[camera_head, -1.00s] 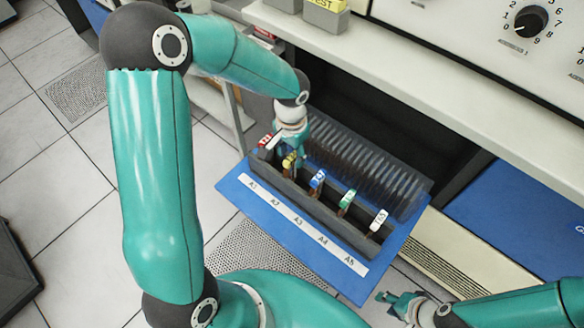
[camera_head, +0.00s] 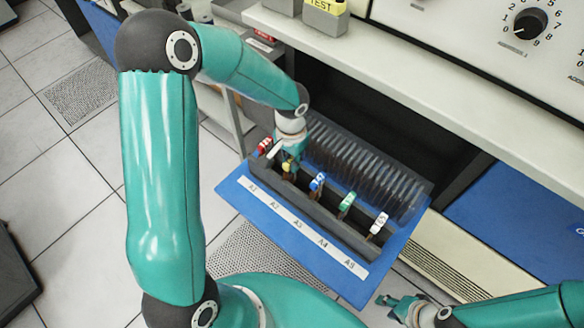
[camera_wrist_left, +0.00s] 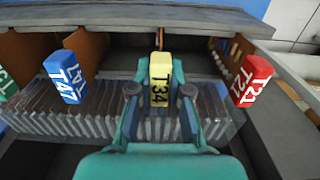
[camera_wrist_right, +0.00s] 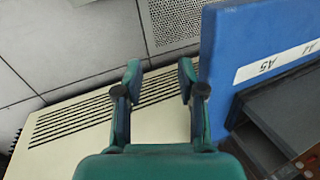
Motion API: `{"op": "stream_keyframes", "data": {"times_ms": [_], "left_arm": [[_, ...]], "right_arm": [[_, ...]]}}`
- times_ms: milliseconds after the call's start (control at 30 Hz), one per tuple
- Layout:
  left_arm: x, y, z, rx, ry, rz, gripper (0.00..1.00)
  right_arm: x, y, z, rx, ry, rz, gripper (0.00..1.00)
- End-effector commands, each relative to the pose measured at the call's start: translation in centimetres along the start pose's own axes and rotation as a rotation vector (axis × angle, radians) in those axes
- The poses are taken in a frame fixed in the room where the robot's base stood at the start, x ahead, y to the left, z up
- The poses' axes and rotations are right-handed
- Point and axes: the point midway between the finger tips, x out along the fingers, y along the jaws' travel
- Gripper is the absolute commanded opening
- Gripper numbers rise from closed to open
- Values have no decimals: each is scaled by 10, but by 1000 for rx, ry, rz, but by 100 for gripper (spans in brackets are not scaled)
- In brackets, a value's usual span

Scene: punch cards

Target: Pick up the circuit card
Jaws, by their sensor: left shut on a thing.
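The slotted card tray (camera_head: 340,234) is on the blue drawer and holds upright cards with coloured tabs. My left gripper (camera_head: 288,160) is down at the yellow-tabbed card (camera_head: 287,167), partly hiding it. In the left wrist view, the yellow tab marked T34 (camera_wrist_left: 160,78) sits between the fingers of my left gripper (camera_wrist_left: 160,92), which is shut on it. The card's lower part is hidden in the tray. My right gripper (camera_wrist_right: 160,75) is open and empty, out beside the blue drawer's corner; it also shows in the head view (camera_head: 388,302).
The red T21 card (camera_wrist_left: 251,81) and blue T47 card (camera_wrist_left: 65,76) stand on either side. Green (camera_head: 347,201) and white (camera_head: 379,222) tabs stand further right. Clear dividers (camera_head: 370,170) line the tray's back. The counter edge (camera_head: 420,112) overhangs behind.

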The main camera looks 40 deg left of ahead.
Motion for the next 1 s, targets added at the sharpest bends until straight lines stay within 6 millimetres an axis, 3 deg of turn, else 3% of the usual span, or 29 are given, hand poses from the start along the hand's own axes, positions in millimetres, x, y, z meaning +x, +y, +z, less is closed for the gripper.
{"op": "stream_keyframes", "data": {"times_ms": [267,467,667,1000], "left_arm": [[-8,0,0,-1,2,-1,0],[-29,-1,0,-2,4,-1,0],[-65,0,-1,-1,6,-1,0],[-142,0,-1,-1,6,0,0]], "right_arm": [[-1,0,0,0,0,0,39],[-4,-1,0,0,0,0,39],[-7,-3,0,0,0,0,39],[-14,-5,0,0,0,0,39]]}}
